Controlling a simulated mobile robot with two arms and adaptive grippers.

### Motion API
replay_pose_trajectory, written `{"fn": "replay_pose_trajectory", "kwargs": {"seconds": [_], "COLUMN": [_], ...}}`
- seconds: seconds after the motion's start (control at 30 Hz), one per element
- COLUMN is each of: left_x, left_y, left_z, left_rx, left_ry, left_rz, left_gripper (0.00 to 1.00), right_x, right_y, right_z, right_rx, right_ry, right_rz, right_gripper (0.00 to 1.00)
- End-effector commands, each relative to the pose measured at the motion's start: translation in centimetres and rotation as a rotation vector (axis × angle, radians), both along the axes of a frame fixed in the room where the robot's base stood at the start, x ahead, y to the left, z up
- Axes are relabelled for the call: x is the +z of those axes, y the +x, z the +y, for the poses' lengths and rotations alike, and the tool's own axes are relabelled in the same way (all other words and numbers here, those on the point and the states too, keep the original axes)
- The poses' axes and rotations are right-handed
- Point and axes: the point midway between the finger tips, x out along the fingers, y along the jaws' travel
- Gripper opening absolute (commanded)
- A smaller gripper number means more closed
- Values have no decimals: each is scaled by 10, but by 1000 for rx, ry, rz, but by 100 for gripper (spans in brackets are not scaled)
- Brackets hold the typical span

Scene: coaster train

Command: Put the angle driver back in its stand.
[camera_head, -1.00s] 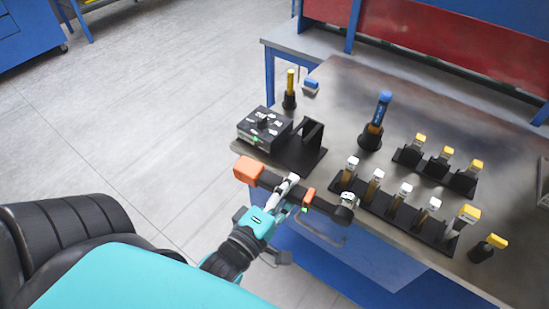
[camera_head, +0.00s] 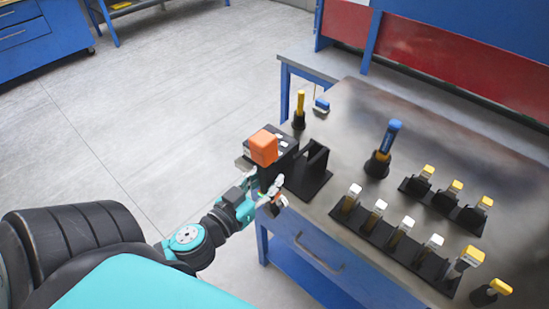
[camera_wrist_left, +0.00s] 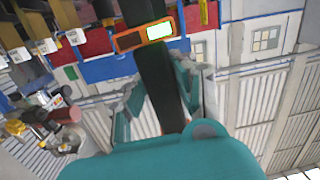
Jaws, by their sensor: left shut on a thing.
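The angle driver has an orange end block (camera_head: 263,147) and a dark body, which also shows with its orange-framed green display in the left wrist view (camera_wrist_left: 160,75). My left gripper (camera_head: 270,191) is shut on its body at the table's left front corner. The orange end points up and the driver is foreshortened in the head view, so its head is hard to make out. The black stand (camera_head: 312,172), with uprights on a flat base, is empty just right of my gripper. My right gripper is not in view.
A dark box (camera_head: 284,143) stands behind the driver, partly hidden. A yellow-handled tool (camera_head: 300,108) and a blue-topped tool (camera_head: 386,142) stand upright farther back. A rack of several silver-topped tools (camera_head: 390,237) lies right of the stand. The table's middle back is clear.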

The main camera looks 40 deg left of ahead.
Motion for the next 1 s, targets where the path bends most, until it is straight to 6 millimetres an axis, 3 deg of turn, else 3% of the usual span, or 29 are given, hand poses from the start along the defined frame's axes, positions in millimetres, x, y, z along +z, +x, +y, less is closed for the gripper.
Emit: {"fn": "replay_pose_trajectory", "kwargs": {"seconds": [0.1,0.37,0.9,1.0], "left_x": [10,13,15,12], "left_y": [3,12,63,62], "left_z": [4,7,3,3], "left_rx": [-8,-8,-7,-4], "left_ry": [58,83,84,81], "left_rz": [-10,-10,-10,-8], "left_gripper": [0,0,0,0], "right_x": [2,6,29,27], "right_y": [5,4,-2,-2], "right_z": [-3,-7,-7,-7], "right_rx": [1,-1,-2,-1], "right_ry": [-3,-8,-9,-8], "right_rz": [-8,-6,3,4], "right_gripper": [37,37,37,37]}}
